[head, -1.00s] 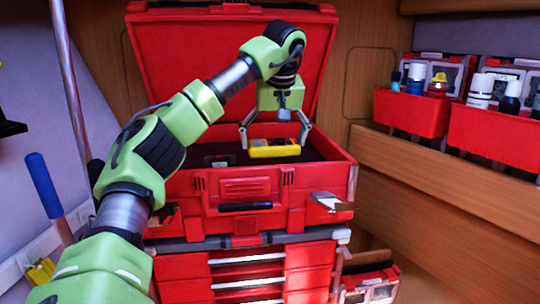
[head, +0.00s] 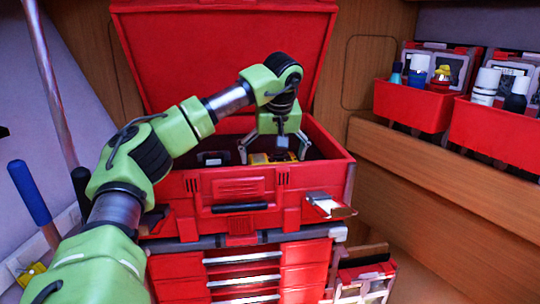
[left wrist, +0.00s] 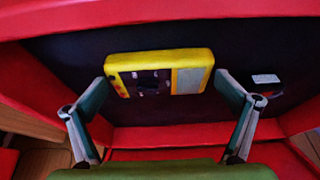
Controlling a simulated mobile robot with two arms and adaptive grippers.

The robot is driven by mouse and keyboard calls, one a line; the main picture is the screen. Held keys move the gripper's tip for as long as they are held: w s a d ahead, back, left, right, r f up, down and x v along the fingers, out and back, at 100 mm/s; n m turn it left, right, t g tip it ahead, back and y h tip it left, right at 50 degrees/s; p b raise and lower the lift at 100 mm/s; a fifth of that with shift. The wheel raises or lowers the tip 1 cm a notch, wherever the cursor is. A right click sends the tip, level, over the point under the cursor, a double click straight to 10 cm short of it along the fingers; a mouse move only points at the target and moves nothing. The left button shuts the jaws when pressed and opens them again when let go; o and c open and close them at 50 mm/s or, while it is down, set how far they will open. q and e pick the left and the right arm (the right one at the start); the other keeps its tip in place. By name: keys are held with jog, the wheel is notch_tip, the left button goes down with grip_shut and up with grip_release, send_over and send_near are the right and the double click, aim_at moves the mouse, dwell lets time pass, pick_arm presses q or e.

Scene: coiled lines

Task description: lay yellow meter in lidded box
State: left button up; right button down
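The yellow meter (head: 262,159) is inside the open red lidded box (head: 240,190), partly hidden by its front wall. In the left wrist view the meter (left wrist: 160,72) shows its dark face and grey panel above the dark box floor. My left gripper (head: 273,158) reaches down into the box with one finger at each end of the meter. I cannot tell whether the meter touches the floor. The raised red lid (head: 225,55) stands behind. My right gripper is not in view.
A small dark item with a pale label (head: 214,158) lies in the box, left of the meter. Below are red drawers (head: 240,275). Red bins (head: 412,105) of bottles stand on a wooden ledge at right. A blue-handled tool (head: 30,192) stands at left.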

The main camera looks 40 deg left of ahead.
aim_at(274, 158)
pick_arm(q)
jog(key=shift+s+r, duration=0.2)
jog(key=shift+r, duration=0.05)
jog(key=shift+d+r, duration=0.2)
jog(key=shift+r, duration=0.05)
jog(key=b+v, duration=0.2)
jog(key=v, duration=0.2)
jog(key=shift+d, duration=0.1)
jog(key=v, duration=0.7)
jog(key=shift+r+b, duration=0.3)
jog(key=shift+b, duration=0.05)
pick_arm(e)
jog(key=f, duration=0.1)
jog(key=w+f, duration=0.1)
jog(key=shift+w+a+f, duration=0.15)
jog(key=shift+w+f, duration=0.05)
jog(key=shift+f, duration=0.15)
pick_arm(q)
jog(key=shift+s, duration=0.15)
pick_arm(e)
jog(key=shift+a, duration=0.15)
